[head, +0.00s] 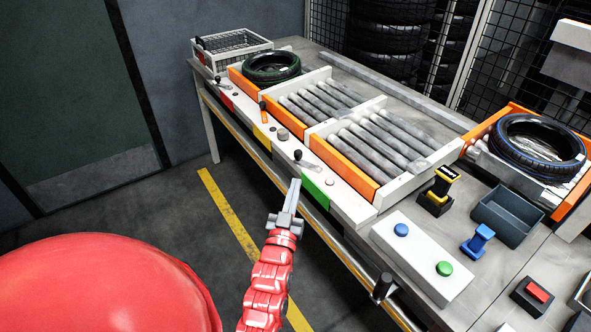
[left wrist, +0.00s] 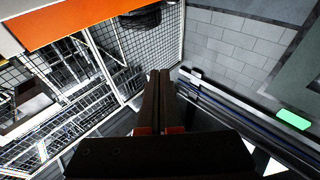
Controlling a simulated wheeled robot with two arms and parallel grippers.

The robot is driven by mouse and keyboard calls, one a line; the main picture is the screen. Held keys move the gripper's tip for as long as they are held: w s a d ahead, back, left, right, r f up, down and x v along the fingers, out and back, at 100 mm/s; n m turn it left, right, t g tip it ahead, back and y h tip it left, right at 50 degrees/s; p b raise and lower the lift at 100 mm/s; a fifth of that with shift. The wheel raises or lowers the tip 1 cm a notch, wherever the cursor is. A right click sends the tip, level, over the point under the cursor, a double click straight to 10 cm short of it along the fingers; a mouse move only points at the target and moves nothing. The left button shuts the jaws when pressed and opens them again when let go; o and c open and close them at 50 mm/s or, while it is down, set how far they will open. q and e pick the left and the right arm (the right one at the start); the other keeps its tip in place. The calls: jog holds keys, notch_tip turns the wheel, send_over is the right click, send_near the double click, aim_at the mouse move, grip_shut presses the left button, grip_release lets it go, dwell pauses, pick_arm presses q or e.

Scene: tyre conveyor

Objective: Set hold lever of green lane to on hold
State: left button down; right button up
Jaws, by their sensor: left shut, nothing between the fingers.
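The green label (head: 316,193) marks the front edge of the nearest lane of the conveyor. A lever with a black knob (head: 298,155) stands on the white front ledge by that label, and a small reddish button (head: 329,183) is to its right. My left gripper (head: 294,183) is shut and empty, its fingertips just below the lever and left of the green label, apparently apart from the lever. In the left wrist view the shut fingers (left wrist: 159,74) point ahead with nothing between them, and a bright green patch (left wrist: 293,119) shows at right. My right gripper is not in view.
Other lanes have a yellow label (head: 262,138), an orange lever (head: 264,110) and a green-walled tyre (head: 271,66). At right stand a white button box (head: 420,262), a dark tray (head: 507,214) and a blue-striped tyre (head: 537,145). Floor before the table is clear.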

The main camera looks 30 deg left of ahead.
aim_at(298, 157)
pick_arm(q)
jog(key=a+f+g, duration=0.2)
jog(key=f, duration=0.1)
jog(key=f+g, duration=0.1)
jog(key=shift+s+a+f+h+b, duration=0.2)
jog(key=shift+a+f+h+b, duration=0.05)
jog(key=shift+a+h+b, duration=0.15)
jog(key=p+x, duration=0.2)
jog(key=x, duration=1.1)
jog(key=shift+w+a, duration=0.25)
jog(key=shift+w, duration=0.2)
